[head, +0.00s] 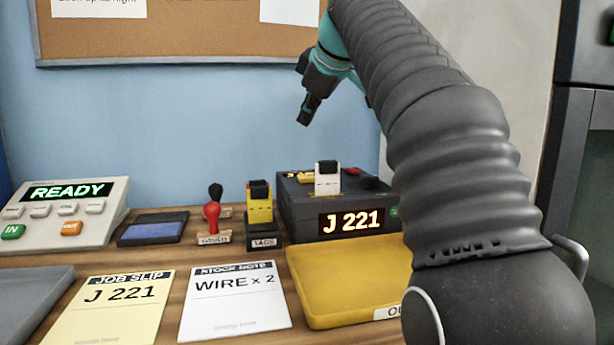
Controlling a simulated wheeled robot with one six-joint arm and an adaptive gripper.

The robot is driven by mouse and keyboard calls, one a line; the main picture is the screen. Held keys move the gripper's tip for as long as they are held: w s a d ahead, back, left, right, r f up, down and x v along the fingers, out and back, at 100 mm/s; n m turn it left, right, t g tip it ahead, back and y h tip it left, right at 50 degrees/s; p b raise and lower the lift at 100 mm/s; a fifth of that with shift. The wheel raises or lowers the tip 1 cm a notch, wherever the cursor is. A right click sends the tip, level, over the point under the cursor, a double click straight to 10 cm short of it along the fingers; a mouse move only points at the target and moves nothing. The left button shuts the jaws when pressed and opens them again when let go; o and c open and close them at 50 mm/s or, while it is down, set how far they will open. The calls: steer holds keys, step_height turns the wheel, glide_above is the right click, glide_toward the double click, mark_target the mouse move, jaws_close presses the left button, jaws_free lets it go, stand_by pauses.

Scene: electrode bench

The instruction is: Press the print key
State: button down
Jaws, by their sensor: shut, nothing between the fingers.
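A dark box (298,220) with a lit display (351,221) reading "J 221" stands at the back of the bench. A small green key (394,212) shows on its front, right of the display, partly hidden by my arm; its lettering is not legible. A red part (352,171) and a dark round part sit on top of the box. A white piece with a black top (328,178) stands upright on it. My gripper (306,115) is shut and empty, pointing down in the air well above the box, touching nothing. I cannot see a key marked print.
A grey console (65,213) reading "READY" stands at left. A dark blue pad (153,228), a red stamp (212,214) and a yellow tag holder (259,205) stand between. A job slip (112,305), a stock note (236,308) and a yellow tray (345,260) lie in front.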

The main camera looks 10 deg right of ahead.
mark_target(304, 175)
steer(key=shift+f+b, duration=2.7)
steer(key=shift+f, duration=1.5)
steer(key=shift+f, duration=0.15)
steer(key=shift+f, duration=0.3)
steer(key=shift+f+b, duration=0.65)
steer(key=shift+r+p, duration=0.95)
steer(key=shift+p, duration=0.05)
step_height(304, 175, up, 5)
steer(key=p, duration=0.5)
steer(key=shift+r, duration=0.1)
